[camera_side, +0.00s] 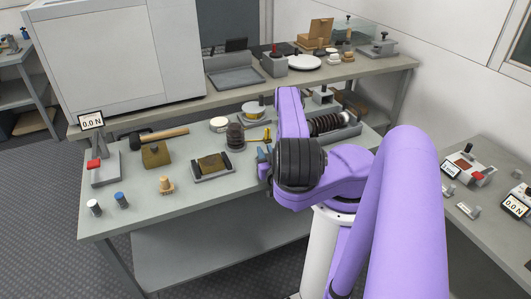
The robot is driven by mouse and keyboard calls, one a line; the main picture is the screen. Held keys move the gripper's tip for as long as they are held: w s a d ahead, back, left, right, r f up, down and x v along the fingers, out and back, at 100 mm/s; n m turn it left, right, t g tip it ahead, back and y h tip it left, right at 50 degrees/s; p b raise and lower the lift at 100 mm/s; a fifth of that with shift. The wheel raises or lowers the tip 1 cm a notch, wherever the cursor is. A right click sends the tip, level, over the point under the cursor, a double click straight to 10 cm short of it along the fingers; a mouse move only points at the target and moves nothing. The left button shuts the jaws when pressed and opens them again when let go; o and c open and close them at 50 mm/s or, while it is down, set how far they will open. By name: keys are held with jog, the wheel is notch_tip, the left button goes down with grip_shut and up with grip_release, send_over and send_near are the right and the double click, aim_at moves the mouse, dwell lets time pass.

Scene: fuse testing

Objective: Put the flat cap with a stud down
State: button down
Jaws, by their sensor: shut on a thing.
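My purple arm reaches over the bench, and a thick dark ribbed joint of it blocks much of the view. Only a small dark-blue edge of my gripper (263,158) seems to show, at the left of that joint. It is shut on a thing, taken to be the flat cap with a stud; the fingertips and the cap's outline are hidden. A round pale-and-yellow piece with a dark knob (254,109) shows behind, left of my upright link. I cannot tell whether it rests on the bench.
A force gauge (92,120) stands left. The front middle is clear.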

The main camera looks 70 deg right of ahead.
jog(key=shift+f, duration=0.15)
jog(key=c, duration=0.9)
grip_release()
